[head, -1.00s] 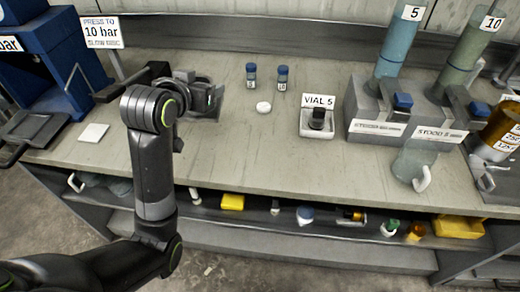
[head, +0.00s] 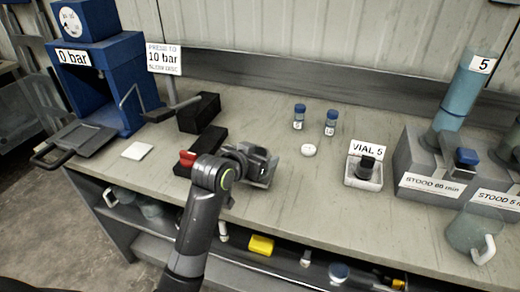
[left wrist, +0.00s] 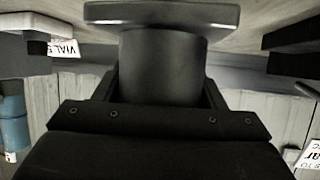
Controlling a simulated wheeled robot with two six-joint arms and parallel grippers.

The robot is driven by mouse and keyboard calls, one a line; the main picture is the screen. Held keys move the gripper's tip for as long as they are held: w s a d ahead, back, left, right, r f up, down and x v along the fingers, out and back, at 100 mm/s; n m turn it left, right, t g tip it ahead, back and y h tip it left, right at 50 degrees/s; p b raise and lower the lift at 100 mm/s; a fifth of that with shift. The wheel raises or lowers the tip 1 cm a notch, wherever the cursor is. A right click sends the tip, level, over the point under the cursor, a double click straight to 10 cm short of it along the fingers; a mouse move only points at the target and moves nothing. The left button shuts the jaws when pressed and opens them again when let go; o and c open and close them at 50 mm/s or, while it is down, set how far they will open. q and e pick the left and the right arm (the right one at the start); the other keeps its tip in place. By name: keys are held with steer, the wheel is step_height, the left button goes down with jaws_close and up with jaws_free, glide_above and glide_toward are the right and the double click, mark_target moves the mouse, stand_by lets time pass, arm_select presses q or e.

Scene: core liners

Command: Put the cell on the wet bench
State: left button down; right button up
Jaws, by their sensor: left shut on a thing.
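My left gripper (head: 258,168) is over the bench top (head: 300,200), left of the white dish with the VIAL 5 sign. It is shut on a dark grey cylinder, which I take to be the cell. In the left wrist view the cell (left wrist: 160,65) sits between the fingers, with a wider flat end (left wrist: 160,13) at the top of the picture. In the head view the gripper largely hides the cell, and I cannot tell whether it touches the bench. No label marks a wet bench. My right gripper is not in view.
A blue press (head: 100,70) marked 0 bar stands at the left. Black blocks (head: 199,112) and a red-ended piece (head: 188,158) lie near my arm. Two blue-capped vials (head: 299,117) and a white disc (head: 309,150) stand behind the gripper. Grey stands (head: 415,165) are at the right.

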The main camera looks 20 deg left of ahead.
arm_select(q)
steer(key=shift+f, duration=1.6)
steer(key=c, duration=0.8)
jaws_free()
steer(key=shift+f, duration=0.4)
steer(key=o, duration=0.5)
steer(key=shift+s+r, duration=0.1)
steer(key=shift+s, duration=0.05)
steer(key=shift+r, duration=0.15)
steer(key=v, duration=1.2)
